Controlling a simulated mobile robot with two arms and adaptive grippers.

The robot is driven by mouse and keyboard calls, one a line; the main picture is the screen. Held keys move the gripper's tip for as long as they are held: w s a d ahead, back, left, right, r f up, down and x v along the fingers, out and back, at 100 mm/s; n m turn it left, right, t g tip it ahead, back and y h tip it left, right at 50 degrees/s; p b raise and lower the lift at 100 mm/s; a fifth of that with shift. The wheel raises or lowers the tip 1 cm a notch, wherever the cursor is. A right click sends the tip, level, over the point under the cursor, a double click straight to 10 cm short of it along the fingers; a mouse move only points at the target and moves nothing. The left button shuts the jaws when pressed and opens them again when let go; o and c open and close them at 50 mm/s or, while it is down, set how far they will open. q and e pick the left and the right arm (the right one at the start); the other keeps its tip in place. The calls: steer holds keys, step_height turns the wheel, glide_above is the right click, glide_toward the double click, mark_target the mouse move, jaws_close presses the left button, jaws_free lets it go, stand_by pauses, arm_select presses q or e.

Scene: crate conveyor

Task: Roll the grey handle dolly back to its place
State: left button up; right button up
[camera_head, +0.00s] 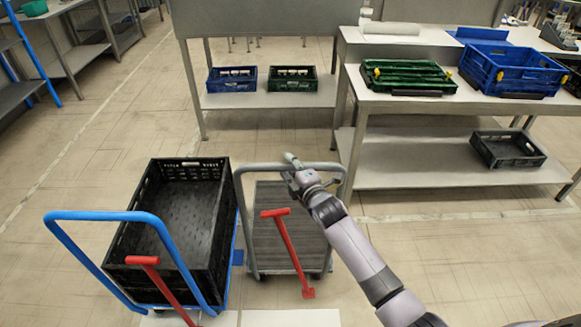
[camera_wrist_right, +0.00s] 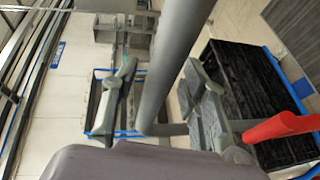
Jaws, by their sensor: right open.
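The grey handle dolly (camera_head: 265,238) stands on the floor in the middle of the head view, with a dark ribbed, empty deck. My right gripper (camera_head: 294,166) is at the handle's top bar. In the wrist view its two fingers (camera_wrist_right: 160,95) are spread, with the grey handle bar (camera_wrist_right: 175,60) passing between them. Whether a finger touches the bar is not clear. My left gripper is not in view.
A blue-handled dolly (camera_head: 62,215) carrying a black crate (camera_head: 213,238) stands close beside it on the left. Steel tables with crates stand behind; a lower shelf (camera_head: 430,178) is at the right. Floor is clear toward the back left and at the right.

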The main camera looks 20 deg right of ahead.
steer(key=shift+c, duration=0.4)
jaws_close()
stand_by(0.4)
